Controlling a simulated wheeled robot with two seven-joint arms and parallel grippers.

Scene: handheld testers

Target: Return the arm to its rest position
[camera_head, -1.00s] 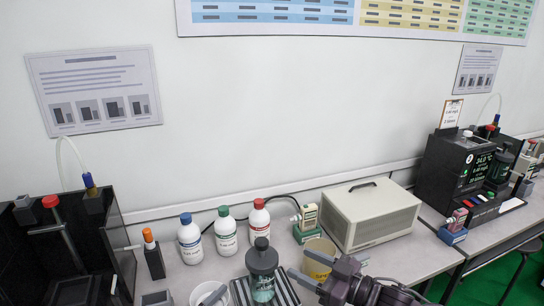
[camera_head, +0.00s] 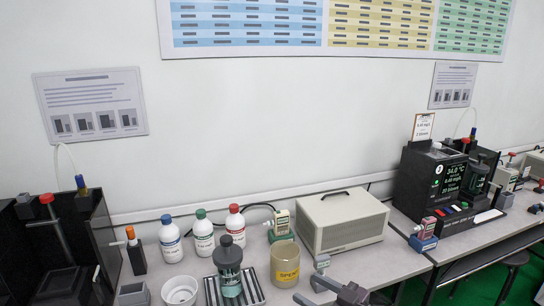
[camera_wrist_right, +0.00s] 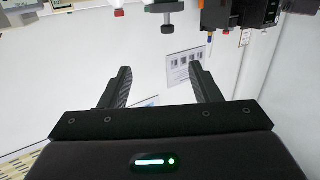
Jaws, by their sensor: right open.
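My right gripper (camera_head: 314,292) is at the bottom of the head view, in front of and to the right of the yellow-brown beaker labelled in dark letters (camera_head: 285,264). Its fingers are apart and nothing shows between them. In the right wrist view the two dark fingers of this gripper (camera_wrist_right: 161,88) are spread wide, with white wall and a poster beyond. My left gripper is in neither view.
A grey-capped bottle (camera_head: 229,268) stands on a ribbed tray (camera_head: 256,293) beside a white cup (camera_head: 180,291). Behind are capped white bottles (camera_head: 171,240), a handheld tester (camera_head: 281,222) in a green stand and a beige box (camera_head: 343,222). A black instrument (camera_head: 432,178) stands right.

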